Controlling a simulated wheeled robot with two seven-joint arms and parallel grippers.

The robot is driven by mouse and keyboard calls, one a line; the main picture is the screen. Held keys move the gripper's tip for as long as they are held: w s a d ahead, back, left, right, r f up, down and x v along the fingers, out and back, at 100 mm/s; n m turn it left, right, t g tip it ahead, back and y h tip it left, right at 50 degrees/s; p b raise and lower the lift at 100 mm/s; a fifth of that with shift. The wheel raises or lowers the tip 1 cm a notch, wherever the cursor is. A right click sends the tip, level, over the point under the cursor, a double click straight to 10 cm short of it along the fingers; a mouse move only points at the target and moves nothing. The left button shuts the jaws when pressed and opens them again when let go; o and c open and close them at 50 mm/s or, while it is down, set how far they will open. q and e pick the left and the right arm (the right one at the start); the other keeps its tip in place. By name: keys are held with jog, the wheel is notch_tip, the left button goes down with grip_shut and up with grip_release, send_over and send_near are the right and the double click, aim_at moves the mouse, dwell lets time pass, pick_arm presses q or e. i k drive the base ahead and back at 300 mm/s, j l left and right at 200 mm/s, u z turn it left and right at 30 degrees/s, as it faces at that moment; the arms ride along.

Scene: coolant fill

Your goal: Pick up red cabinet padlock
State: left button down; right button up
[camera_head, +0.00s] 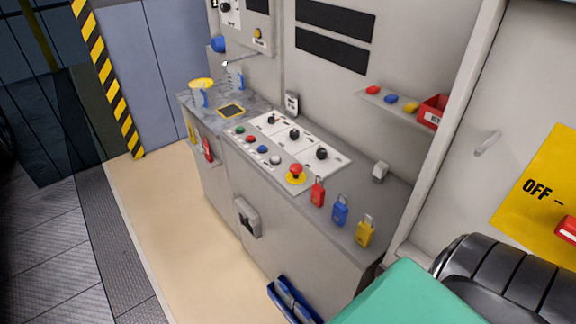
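A red padlock (318,192) stands at the front edge of the grey cabinet top, with its shackle up. A blue padlock (340,211) and a yellow padlock (365,232) stand to its right along the same edge. Another small red item (208,149) is on the cabinet front further left; it is too small to tell whether it is a padlock. Neither of my grippers shows in the head view, and nothing is seen touching the red padlock.
A red-and-yellow emergency button (296,174) sits just left of the red padlock. White switch panels (285,139) lie behind. A wall shelf (398,112) holds small coloured items and a red box (433,110). A blue bin (283,311) is low in front. Beige floor (160,215) is clear.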

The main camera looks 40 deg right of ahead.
aim_at(318, 192)
jog(key=i+j+z, duration=0.1)
jog(key=i+z, duration=0.25)
jog(key=i, duration=0.15)
jog(key=i+j+z, duration=0.2)
jog(key=i+z, duration=0.15)
jog(key=i, duration=0.15)
jog(key=i+j+z, duration=0.35)
jog(key=i, duration=0.1)
